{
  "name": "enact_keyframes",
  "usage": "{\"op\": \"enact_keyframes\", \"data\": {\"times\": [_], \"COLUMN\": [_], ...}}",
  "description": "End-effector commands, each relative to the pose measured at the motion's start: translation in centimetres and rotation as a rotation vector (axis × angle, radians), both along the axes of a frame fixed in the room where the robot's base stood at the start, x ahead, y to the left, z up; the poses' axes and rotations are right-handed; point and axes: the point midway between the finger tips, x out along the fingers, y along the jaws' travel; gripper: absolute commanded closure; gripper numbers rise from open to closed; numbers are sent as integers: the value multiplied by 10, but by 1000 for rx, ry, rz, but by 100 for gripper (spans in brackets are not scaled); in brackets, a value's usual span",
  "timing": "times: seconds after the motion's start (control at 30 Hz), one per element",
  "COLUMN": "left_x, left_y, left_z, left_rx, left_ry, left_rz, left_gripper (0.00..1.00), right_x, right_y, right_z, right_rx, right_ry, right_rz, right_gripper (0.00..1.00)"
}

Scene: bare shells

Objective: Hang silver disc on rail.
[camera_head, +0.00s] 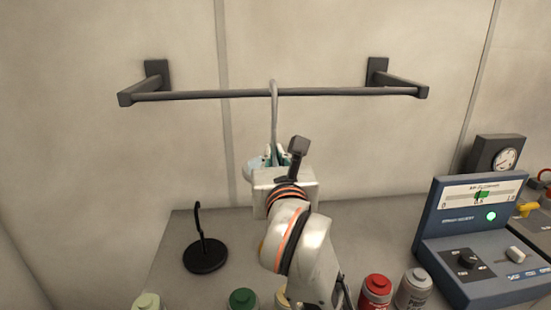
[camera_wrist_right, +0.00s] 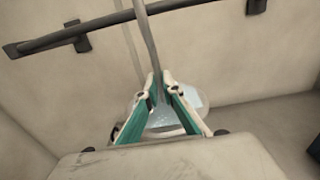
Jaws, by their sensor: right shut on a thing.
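The silver disc (camera_head: 255,163) is mostly hidden behind my right gripper (camera_head: 277,155) in the head view. Its thin grey hooked stem (camera_head: 274,115) rises from between the fingers. In the wrist view the pale disc (camera_wrist_right: 193,97) shows behind the green-lined fingers of the right gripper (camera_wrist_right: 161,88), which are shut on the stem. The dark rail (camera_head: 215,95) is a horizontal bar on two wall brackets. The stem crosses the rail in the head view, and its curved top shows just above the bar. I cannot tell whether the hook touches the rail. My left gripper is not in view.
A black disc with an upright hook (camera_head: 205,256) stands on the grey counter (camera_head: 170,240). Several capped containers, including a red-capped one (camera_head: 376,290), line the front. A blue instrument box (camera_head: 470,240) and a gauge (camera_head: 497,157) stand at the right. The rail is otherwise empty.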

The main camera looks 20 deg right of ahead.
Motion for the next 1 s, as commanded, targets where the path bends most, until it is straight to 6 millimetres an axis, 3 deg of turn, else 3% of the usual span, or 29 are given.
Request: {"op": "enact_keyframes", "data": {"times": [1.0], "left_x": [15], "left_y": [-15], "left_z": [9], "left_rx": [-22], "left_ry": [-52], "left_rz": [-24], "left_gripper": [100], "right_x": [71], "right_y": [-21], "right_z": [0], "right_rx": [-1], "right_ry": [-2], "right_rz": [-2], "right_gripper": [100]}}
